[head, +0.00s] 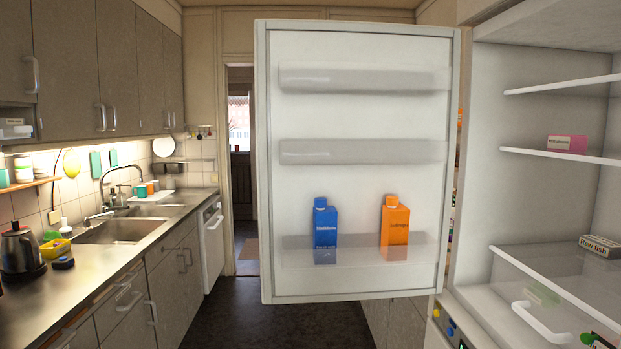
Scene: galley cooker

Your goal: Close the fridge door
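The white fridge door (360,110) stands wide open in the middle of the head view, its inner side facing me. Its hinge side is on the right, next to the fridge body (475,180). The door's lowest shelf holds a blue carton (325,228) and an orange carton (395,226), both upright. The fridge interior on the right shows white shelves (560,85), a pink box (567,143) and a box labelled Raw fish (600,245). Neither of my grippers is in view. The outer side of the door is hidden.
A counter (95,262) with a sink (120,231) and kettle (20,252) runs along the left. Dark floor (225,318) is clear between the counter and the door. A drawer with a white handle (540,322) is at the fridge's lower right.

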